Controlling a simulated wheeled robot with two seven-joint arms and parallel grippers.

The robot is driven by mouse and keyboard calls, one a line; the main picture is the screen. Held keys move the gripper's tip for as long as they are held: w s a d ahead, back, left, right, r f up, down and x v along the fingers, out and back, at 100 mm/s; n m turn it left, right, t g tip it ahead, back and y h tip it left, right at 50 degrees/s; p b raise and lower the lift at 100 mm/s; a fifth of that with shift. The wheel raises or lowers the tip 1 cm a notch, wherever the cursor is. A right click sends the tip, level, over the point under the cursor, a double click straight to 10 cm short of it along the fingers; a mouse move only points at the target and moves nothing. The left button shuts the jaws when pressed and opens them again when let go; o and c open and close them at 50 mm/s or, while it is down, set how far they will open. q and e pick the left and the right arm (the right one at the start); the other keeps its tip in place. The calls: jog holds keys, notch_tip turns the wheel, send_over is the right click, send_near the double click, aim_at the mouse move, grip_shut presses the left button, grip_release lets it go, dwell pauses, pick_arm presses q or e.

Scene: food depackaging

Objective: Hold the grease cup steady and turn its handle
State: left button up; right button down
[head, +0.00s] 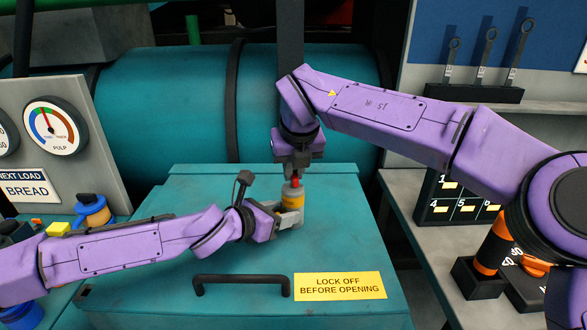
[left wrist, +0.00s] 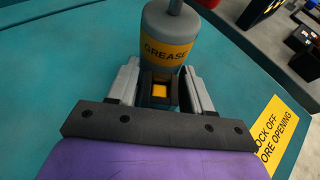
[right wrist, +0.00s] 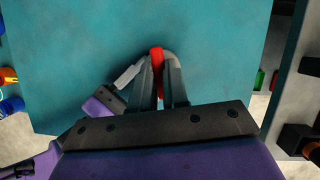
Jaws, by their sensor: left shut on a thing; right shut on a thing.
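The grease cup (head: 292,198) is a grey cylinder with a yellow band, upright on the teal lid. The left wrist view shows its GREASE label (left wrist: 168,52). My left gripper (head: 289,219) is shut on the cup's lower part from the side; its two fingers flank the base in the left wrist view (left wrist: 160,88). The cup's red handle (right wrist: 156,58) shows in the right wrist view. My right gripper (head: 296,176) points down from above and is shut on the handle. Its fingers hide most of the handle in the head view.
The teal lid (head: 200,250) has a black bar handle (head: 242,280) and a yellow LOCK OFF sign (head: 340,286) in front of the cup. A gauge panel (head: 80,165) stands at the left. A grey bench (head: 400,210) with a black numbered rack (head: 455,200) is at the right.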

jog(key=m+h, duration=0.1)
jog(key=m, duration=0.2)
jog(key=m+h, duration=0.1)
jog(key=m, duration=0.2)
jog(key=shift+a+h, duration=0.2)
jog(key=shift+h, duration=0.1)
jog(key=m+h, duration=0.1)
jog(key=m, duration=0.2)
jog(key=m+g, duration=0.1)
jog(key=m, duration=0.1)
jog(key=shift+w+m+h, duration=0.15)
jog(key=shift+m+h, duration=0.25)
